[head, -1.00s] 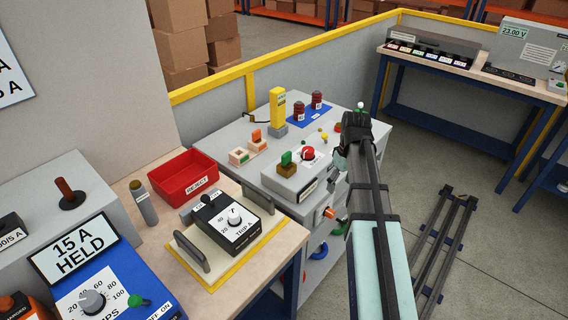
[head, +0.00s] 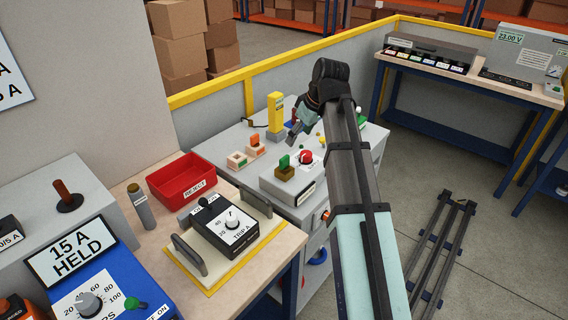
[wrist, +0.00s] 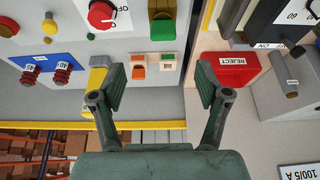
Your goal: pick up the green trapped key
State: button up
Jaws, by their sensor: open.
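The green trapped key (head: 284,161) stands upright in a brass-brown block (head: 285,173) on the front part of the grey cabinet top, left of a red rotary knob (head: 306,157).
Two pale holders with orange and green parts (head: 237,160) sit left of the key. A yellow post (head: 276,112) stands behind. Dark red insulators on a blue plate (wrist: 48,70) show in the wrist view. A red reject bin (head: 183,178) is on the bench at left.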

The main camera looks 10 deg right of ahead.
aim_at(285, 157)
jog(key=p+x, duration=0.1)
jog(key=x, duration=0.6)
jog(key=shift+w+f+p, duration=0.1)
jog(key=shift+f+p, duration=0.2)
jog(key=shift+p, duration=0.1)
jog(key=shift+a+p+x, duration=0.2)
jog(key=shift+p+x, duration=0.35)
jog(key=shift+x, duration=0.5)
jog(key=shift+a+p+x, duration=0.2)
jog(key=shift+p+x, duration=0.35)
jog(key=shift+x, duration=0.5)
jog(key=shift+w+a+f, duration=0.1)
jog(key=shift+w+f, duration=0.05)
jog(key=shift+f, duration=0.3)
jog(key=c, duration=1.3)
